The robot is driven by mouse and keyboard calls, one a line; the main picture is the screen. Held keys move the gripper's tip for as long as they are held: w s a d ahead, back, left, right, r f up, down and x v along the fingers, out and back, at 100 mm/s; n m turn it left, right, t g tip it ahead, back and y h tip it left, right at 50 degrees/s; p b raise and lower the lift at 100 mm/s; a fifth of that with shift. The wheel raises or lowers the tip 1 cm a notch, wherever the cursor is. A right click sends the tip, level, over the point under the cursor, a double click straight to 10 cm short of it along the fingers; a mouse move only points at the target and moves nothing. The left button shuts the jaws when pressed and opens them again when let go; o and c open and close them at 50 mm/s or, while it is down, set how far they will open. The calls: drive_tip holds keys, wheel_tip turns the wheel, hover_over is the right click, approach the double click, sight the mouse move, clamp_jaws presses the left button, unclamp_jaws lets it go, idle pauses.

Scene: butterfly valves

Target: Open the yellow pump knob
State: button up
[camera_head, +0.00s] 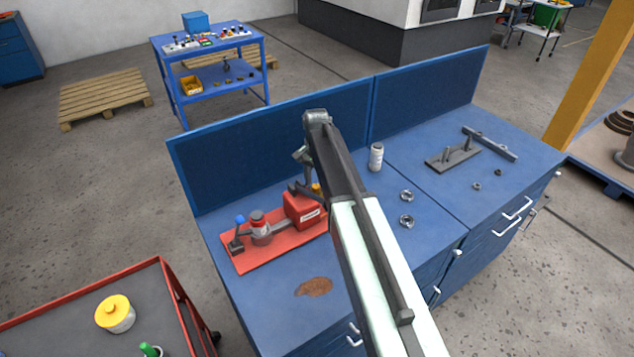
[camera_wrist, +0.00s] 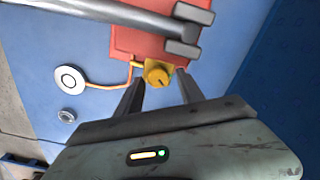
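The yellow pump knob (camera_wrist: 156,73) is a round dial with a dark mark on its face, on a yellow bracket at the edge of a red plate (camera_wrist: 125,42). In the wrist view my gripper (camera_wrist: 160,77) has its two dark fingers spread, one on each side of the knob's near side. Gaps show between knob and fingers; I cannot tell whether they touch. In the head view only a bit of the yellow knob (camera_head: 316,189) shows beside my arm, next to the red pump box (camera_head: 304,210) on its red base plate (camera_head: 285,250).
A blue workbench (camera_head: 245,290) with a back panel carries the pump. In the wrist view an orange line runs from the bracket to a white disc (camera_wrist: 70,79). A red-edged cart (camera_head: 170,280) stands at lower left.

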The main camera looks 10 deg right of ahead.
sight(317, 184)
idle(0.3)
wheel_tip(317, 184, up, 8)
drive_tip(key=p, duration=0.8)
drive_tip(key=shift+r, duration=0.1)
